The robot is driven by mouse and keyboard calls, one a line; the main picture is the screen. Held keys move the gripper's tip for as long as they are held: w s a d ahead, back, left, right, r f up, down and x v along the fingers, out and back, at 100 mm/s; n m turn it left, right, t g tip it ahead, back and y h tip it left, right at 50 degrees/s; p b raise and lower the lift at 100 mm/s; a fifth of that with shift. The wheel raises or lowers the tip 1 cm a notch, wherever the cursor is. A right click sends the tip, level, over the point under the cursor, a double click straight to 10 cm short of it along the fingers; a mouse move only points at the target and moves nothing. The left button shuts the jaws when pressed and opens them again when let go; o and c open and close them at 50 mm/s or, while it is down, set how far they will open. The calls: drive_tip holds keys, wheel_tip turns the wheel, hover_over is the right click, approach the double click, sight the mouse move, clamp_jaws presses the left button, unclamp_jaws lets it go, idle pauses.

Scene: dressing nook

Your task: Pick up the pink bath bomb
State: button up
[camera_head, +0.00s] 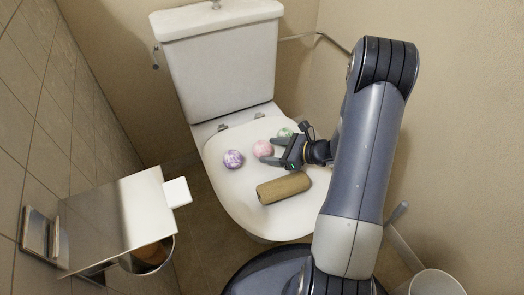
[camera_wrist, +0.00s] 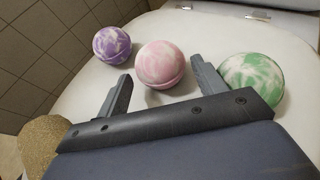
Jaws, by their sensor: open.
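The pink bath bomb (camera_head: 262,148), a pink-and-white marbled ball, lies on the closed white toilet lid, between a purple one and a green one. My gripper (camera_head: 271,151) is open and low over the lid, its fingers pointing left at the pink ball. In the wrist view the pink bath bomb (camera_wrist: 161,62) shows between and just beyond the fingertips of my gripper (camera_wrist: 160,70). I cannot tell whether either finger touches it. Nothing is held.
The purple bath bomb (camera_head: 233,159) is to the left. The green bath bomb (camera_head: 285,133), close by one finger, also shows in the wrist view (camera_wrist: 253,80). A brown cylinder (camera_head: 283,187) lies nearer on the lid (camera_head: 225,190). The cistern (camera_head: 222,75) stands behind.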

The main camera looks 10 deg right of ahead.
drive_tip(key=x, duration=0.2)
drive_tip(key=shift+w+a+f, duration=0.15)
drive_tip(key=shift+f, duration=0.05)
drive_tip(key=shift+c, duration=0.6)
drive_tip(key=c, duration=0.7)
